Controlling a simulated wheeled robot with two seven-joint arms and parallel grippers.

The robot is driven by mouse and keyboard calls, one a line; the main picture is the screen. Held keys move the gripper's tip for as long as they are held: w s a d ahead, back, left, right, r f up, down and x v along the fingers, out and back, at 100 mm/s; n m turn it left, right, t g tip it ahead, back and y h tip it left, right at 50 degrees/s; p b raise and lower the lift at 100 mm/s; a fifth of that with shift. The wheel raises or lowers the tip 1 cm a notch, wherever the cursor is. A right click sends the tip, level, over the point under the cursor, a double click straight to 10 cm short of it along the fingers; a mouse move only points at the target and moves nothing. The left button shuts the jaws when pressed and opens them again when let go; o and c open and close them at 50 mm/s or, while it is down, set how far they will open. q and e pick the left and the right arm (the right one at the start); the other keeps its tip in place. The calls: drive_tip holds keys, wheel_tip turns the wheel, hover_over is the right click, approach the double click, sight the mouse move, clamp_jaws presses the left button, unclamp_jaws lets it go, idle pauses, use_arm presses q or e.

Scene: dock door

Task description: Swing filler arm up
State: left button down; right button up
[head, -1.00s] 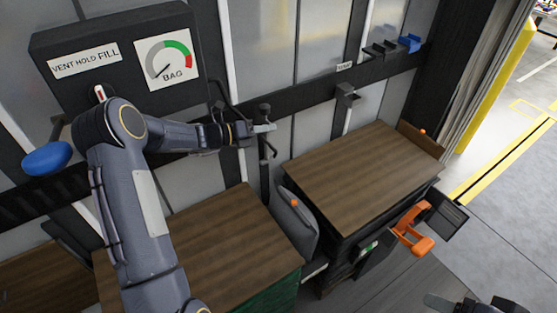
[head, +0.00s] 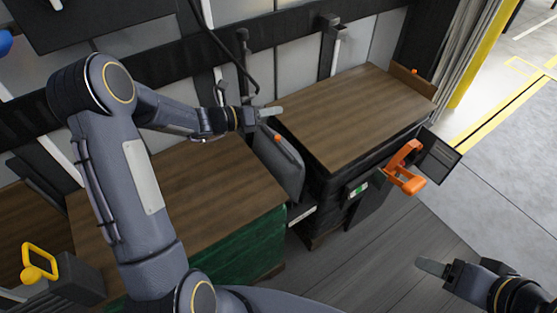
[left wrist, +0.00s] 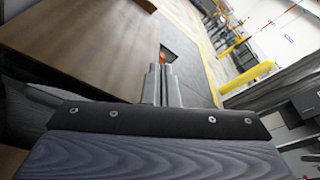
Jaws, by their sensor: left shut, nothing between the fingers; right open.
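A black upright stick with a hose, seemingly the filler arm (head: 244,58), hangs by the wall rail in the head view. Its lower end is hidden near my gripper. My left gripper (head: 274,112) is shut and empty beside that lower end, just above a grey bag with an orange valve (head: 278,138). I cannot tell whether it touches the arm. The shut fingers also show in the left wrist view (left wrist: 161,84), beside a wooden top. My right gripper (head: 432,267) is open and empty at the lower right, over the floor.
Two wood-topped stacks, left (head: 225,190) and right (head: 345,110), flank the grey bag (head: 285,165). An orange clamp-like handle (head: 405,170) sticks out at the right stack's front. A yellow handle (head: 38,262) stands lower left. Floor at right is clear.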

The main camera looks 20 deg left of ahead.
use_arm(q)
drive_tip(key=shift+s+d+f+m+t+y+b, duration=0.25)
drive_tip(key=shift+f+m+b, duration=0.65)
drive_tip(key=shift+f+b, duration=1.6)
drive_tip(key=shift+s+d+f+m+t+y+b, duration=0.1)
drive_tip(key=shift+s+d+f+m+y+b, duration=0.55)
drive_tip(key=shift+f+b, duration=1.8)
drive_tip(key=shift+w+d+f+m+t+b, duration=0.15)
drive_tip(key=shift+f+m+b, duration=1.3)
drive_tip(key=shift+b, duration=1.7)
use_arm(e)
wheel_tip(320, 180, down, 18)
drive_tip(key=shift+r, duration=0.15)
use_arm(q)
drive_tip(key=shift+f+n, duration=0.25)
drive_tip(key=shift+n, duration=0.05)
